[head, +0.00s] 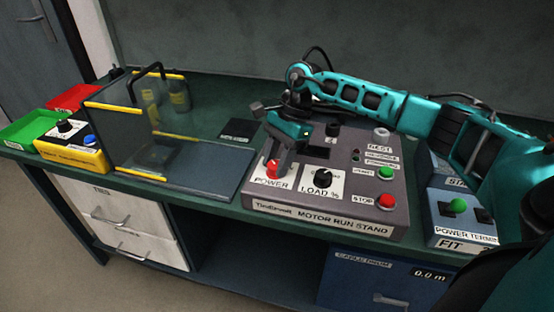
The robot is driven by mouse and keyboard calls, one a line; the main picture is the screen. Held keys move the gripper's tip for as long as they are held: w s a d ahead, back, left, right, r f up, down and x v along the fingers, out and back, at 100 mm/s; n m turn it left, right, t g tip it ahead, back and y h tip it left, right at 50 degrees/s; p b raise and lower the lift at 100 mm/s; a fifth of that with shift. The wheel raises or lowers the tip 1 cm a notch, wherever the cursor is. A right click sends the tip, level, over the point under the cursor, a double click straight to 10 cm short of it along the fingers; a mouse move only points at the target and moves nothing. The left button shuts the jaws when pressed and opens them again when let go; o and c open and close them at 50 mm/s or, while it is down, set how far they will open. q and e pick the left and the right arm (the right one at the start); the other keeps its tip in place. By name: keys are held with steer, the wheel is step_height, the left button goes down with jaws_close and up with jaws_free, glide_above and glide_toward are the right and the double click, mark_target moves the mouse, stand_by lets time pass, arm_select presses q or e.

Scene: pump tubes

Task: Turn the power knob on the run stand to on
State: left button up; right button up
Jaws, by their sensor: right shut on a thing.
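The motor run stand (318,218) is a dark grey sloped panel at the middle right of the bench. Its red power knob (273,168) is at the panel's left, above the POWER label (271,184). My right gripper (275,162) comes down from above and is shut on the red knob, with its fingers partly covering it. Which way the knob points cannot be told. The black load knob (322,177), green start button (386,173) and red stop button (386,201) are to the right. My left gripper is not in view.
A clear guarded enclosure with yellow edges (150,132) stands left of the stand. A yellow box with a black knob (72,150), a green tray (27,130) and a red tray (72,98) are at far left. A blue FIT unit (452,225) is close on the right.

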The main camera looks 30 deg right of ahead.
steer(key=shift+c, duration=0.4)
steer(key=shift+m, duration=0.4)
steer(key=m+t, duration=0.2)
steer(key=m, duration=0.2)
steer(key=shift+s, duration=0.2)
steer(key=m+t, duration=0.1)
steer(key=m, duration=0.2)
steer(key=m+t+h, duration=0.1)
steer(key=m, duration=0.2)
steer(key=shift+s+a+p, duration=0.1)
steer(key=shift+p, duration=0.2)
steer(key=m+h, duration=0.1)
steer(key=m, duration=0.2)
steer(key=shift+a+m+t+b, duration=0.1)
steer(key=shift+m+t+b, duration=0.2)
steer(key=shift+t+b, duration=0.1)
steer(key=m+h+b, duration=0.1)
steer(key=m, duration=0.2)
steer(key=shift+h, duration=0.3)
steer(key=shift+m, duration=0.3)
